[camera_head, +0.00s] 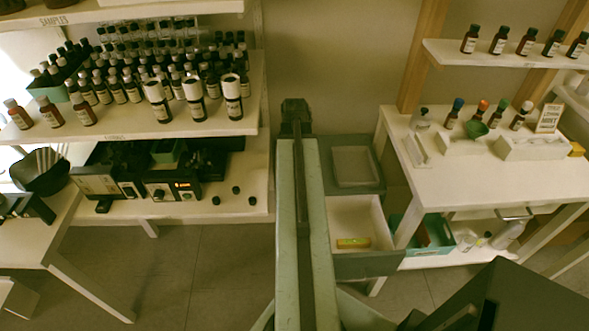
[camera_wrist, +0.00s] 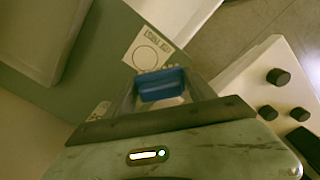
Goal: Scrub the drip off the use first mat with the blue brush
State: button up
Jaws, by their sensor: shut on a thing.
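My gripper (camera_wrist: 164,98) is shut on the blue brush (camera_wrist: 161,84), whose blue block shows between the fingers in the wrist view. The use first mat (camera_wrist: 146,50) is a pale square with a printed circle and lettering. It lies on a grey-green surface just beyond the brush. I cannot tell whether the brush touches the mat. No drip can be made out on the visible part of the mat; the brush covers its near edge. In the head view my gripper (camera_head: 295,108) is a small dark shape at the arm's far end, and the brush cannot be made out.
A grey-green cabinet (camera_head: 368,264) with an open drawer (camera_head: 350,215) stands right of my arm, with a tray (camera_head: 356,166) on top. A bottle shelf (camera_head: 235,126) is at left, a white bench (camera_head: 480,175) at right. Another pale label (camera_wrist: 99,111) lies left of my gripper.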

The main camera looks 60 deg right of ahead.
jog(key=shift+r+p, duration=0.75)
jog(key=shift+r, duration=0.5)
notch_tip(320, 180, up, 3)
jog(key=p, duration=0.3)
notch_tip(320, 180, up, 8)
jog(key=p, duration=0.7)
jog(key=shift+f, duration=0.25)
jog(key=shift+s, duration=0.1)
